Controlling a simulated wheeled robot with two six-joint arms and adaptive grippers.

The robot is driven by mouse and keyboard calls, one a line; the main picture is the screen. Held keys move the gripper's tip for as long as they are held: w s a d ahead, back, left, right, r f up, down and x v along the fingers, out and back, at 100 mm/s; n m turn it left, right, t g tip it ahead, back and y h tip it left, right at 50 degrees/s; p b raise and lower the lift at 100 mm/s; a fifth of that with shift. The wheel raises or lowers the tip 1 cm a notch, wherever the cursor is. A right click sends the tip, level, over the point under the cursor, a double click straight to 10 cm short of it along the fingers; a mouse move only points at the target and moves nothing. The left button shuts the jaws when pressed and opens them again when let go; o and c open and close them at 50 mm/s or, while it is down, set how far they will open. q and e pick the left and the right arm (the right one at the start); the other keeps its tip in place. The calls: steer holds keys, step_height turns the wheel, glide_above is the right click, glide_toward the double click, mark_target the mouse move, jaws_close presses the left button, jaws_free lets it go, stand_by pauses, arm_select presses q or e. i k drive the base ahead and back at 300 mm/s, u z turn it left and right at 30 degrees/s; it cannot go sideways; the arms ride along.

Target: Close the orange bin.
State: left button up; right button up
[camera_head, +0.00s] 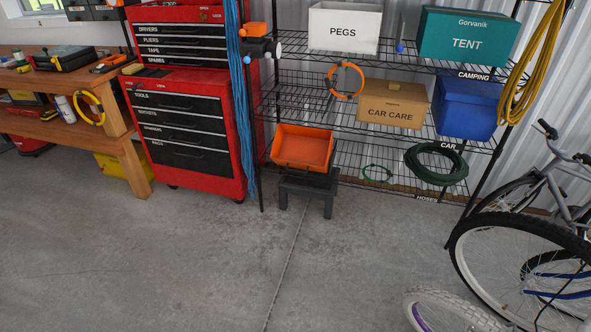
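The orange bin (302,148) sits on a low black stool (308,189) in front of the wire shelf. It is open: I see into its inside from the front and above, and it looks empty. I cannot make out a separate lid at this size. Neither of my grippers is in view, and nothing touches the bin from the front.
A red tool chest (190,100) stands left of the bin, with blue rope (240,90) hanging at its side. A wire shelf (390,150) holding boxes is behind. Bicycles (530,245) stand at the right. The concrete floor (230,260) in front is clear.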

mark_target(305, 145)
steer(key=u, duration=0.1)
steer(key=i, duration=2.35)
steer(key=z, duration=2.25)
steer(key=i, duration=0.75)
steer(key=u, duration=2.4)
